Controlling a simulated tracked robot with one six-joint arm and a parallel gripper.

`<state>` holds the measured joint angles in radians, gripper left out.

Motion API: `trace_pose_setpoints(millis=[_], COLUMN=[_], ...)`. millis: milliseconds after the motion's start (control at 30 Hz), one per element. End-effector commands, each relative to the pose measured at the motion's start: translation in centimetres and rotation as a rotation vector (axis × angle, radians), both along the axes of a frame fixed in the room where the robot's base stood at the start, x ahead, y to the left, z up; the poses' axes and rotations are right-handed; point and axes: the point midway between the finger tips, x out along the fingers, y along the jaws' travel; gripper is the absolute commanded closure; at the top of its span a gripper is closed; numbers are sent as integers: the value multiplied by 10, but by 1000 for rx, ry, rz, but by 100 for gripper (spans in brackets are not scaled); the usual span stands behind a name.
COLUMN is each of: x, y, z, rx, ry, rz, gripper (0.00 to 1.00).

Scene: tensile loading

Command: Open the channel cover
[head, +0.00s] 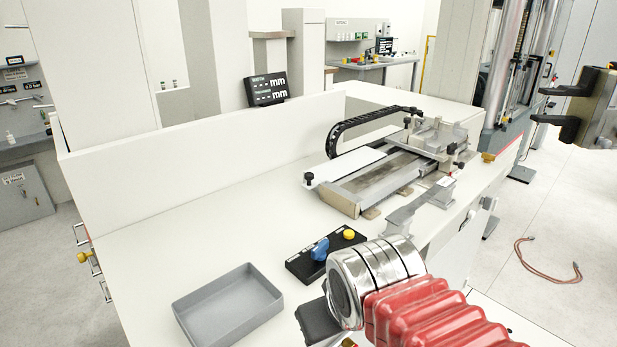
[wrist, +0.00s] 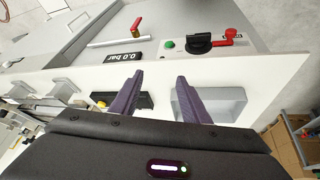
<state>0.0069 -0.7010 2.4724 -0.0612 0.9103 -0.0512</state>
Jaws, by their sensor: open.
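A flat white plate (head: 345,166) with a small black knob at its near-left end lies along the left side of a grey metal channel fixture (head: 372,184) on the bench. It may be the channel cover; no label shows. The bed of the fixture is exposed beside it. In the wrist view my gripper (wrist: 159,79) has its two dark fingers apart with nothing between them. Behind them are a black control box (wrist: 125,101) and a grey tray (wrist: 233,102). I cannot clearly make out the gripper in the head view.
The tray (head: 229,304) and the control box (head: 318,260), with blue and yellow knobs, stand near the bench front. A black cable chain (head: 352,125) arches behind the fixture. Open bench (head: 190,225) lies left. A pressure display (wrist: 124,57) and black knob sit on a panel.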

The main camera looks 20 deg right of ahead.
Motion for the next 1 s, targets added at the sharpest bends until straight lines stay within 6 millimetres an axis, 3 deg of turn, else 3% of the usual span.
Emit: trace_pose_setpoints(millis=[467, 700, 1000], x=[70, 121, 197], y=[-79, -111, -135], z=[2, 8, 16], rx=[-516, -786, -1120], ry=[233, 360, 517], rz=[286, 455, 672], gripper=[58, 58, 58])
